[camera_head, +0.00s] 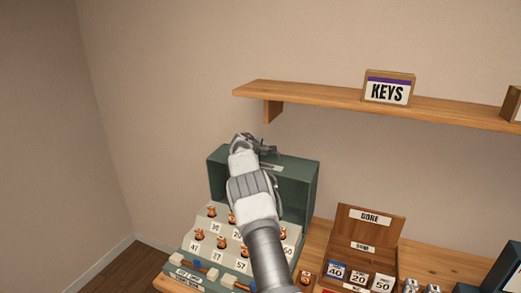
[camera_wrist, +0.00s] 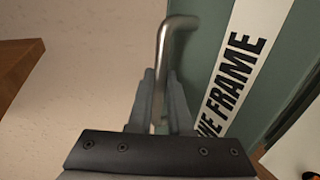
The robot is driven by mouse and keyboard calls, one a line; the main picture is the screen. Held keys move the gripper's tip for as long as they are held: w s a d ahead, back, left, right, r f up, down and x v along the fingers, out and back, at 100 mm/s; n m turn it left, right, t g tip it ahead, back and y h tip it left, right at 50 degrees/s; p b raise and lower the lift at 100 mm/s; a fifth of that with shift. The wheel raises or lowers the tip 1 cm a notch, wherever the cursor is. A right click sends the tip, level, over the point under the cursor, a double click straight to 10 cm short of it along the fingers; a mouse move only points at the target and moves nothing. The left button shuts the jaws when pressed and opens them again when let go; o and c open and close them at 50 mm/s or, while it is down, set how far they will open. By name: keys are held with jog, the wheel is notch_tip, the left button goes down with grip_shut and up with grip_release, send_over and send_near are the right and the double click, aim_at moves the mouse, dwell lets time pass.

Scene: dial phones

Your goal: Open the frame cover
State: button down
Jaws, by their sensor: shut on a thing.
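The frame cover (camera_head: 300,180) is a dark green panel standing up at the back of the sloped frame, whose pale face (camera_head: 207,222) with numbers and orange pieces is exposed. In the wrist view the green cover (camera_wrist: 205,50) carries a white label (camera_wrist: 230,75) reading "VE FRAME", partly cut off. My gripper (camera_head: 262,148) is at the cover's top edge. In the wrist view my gripper (camera_wrist: 160,88) is shut on a bent metal handle (camera_wrist: 163,60) beside the label. My arm hides part of the cover and frame in the head view.
A wooden shelf (camera_head: 330,96) with a "KEYS" box (camera_head: 388,87) is on the wall above and to the right. A wooden "DONE" box (camera_head: 368,225) with number cards stands to the right on the table. A dark box (camera_head: 507,270) is at the far right.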

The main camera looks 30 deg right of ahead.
dwell(0.3)
jog(key=c, duration=1.1)
grip_release()
jog(key=shift+s+a+r+b, duration=0.1)
jog(key=shift+a+r+b, duration=0.1)
jog(key=shift+a+b, duration=0.15)
jog(key=shift+b+v, duration=2.5)
jog(key=shift+v, duration=5.8)
jog(key=shift+s+d, duration=0.1)
